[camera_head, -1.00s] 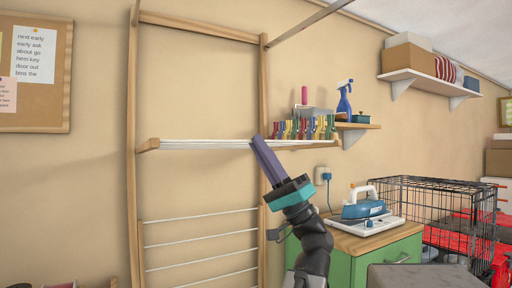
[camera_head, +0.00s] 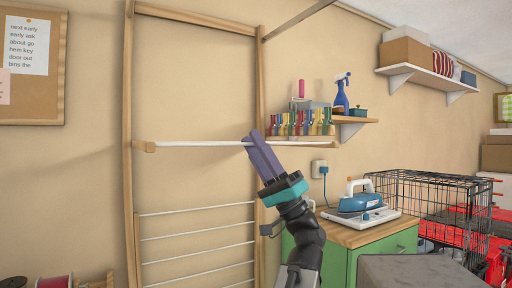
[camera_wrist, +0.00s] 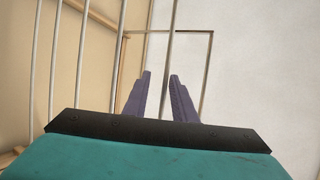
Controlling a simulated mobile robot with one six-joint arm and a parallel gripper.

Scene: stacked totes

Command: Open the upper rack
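The wooden wall rack frame (camera_head: 130,110) stands against the beige wall. Its upper rack (camera_head: 190,144) sticks out nearly level and is seen almost edge-on, its white rods merging into a thin line. The lower rack (camera_head: 195,236) shows white rods lying flat within the frame. My gripper (camera_head: 251,137) reaches up to the upper rack's rod line. In the wrist view my gripper (camera_wrist: 160,74) has its purple fingers apart, and one rod (camera_wrist: 171,45) appears to run between them. Whether the fingers touch it cannot be told. More rods (camera_wrist: 57,60) lie to the left.
Coloured pegs (camera_head: 303,122) and a blue spray bottle (camera_head: 341,97) are right of the frame, by a small shelf (camera_head: 358,120). An iron (camera_head: 362,200) stands on a green cabinet (camera_head: 372,252). A black wire crate (camera_head: 430,195) is farther right.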

